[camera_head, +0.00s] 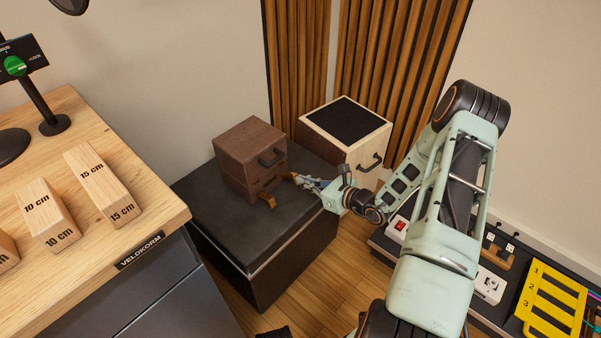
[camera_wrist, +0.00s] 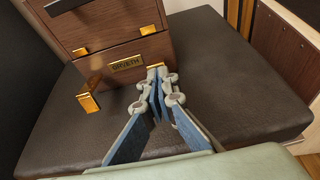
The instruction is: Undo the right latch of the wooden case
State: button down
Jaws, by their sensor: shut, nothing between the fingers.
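The dark brown wooden case (camera_head: 250,150) stands on a black padded box, its black handle facing front. It also shows in the wrist view (camera_wrist: 110,30). A brass plate (camera_wrist: 127,63) sits on its lower front. The left latch (camera_wrist: 88,102) hangs down, apart from its upper catch (camera_wrist: 82,52). At the right, an upper brass catch (camera_wrist: 148,30) is bare, and the right latch's brass piece (camera_wrist: 155,66) shows lower down, partly hidden by my fingertips. My gripper (camera_wrist: 158,73) is shut and empty, its tips at this latch; I cannot tell whether they touch. It also shows in the head view (camera_head: 298,180).
The black padded box (camera_head: 290,225) has bare top around the case. A light wooden cabinet with a black top (camera_head: 378,130) stands close behind my gripper. A wooden workbench (camera_head: 150,200) with measuring blocks is at the left. Slatted panels (camera_head: 300,50) stand behind.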

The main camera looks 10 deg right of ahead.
jog(key=s+d+r+p, duration=0.3)
jog(key=s+r, duration=0.1)
jog(key=shift+s+r, duration=0.15)
jog(key=shift+r, duration=0.25)
dwell(0.4)
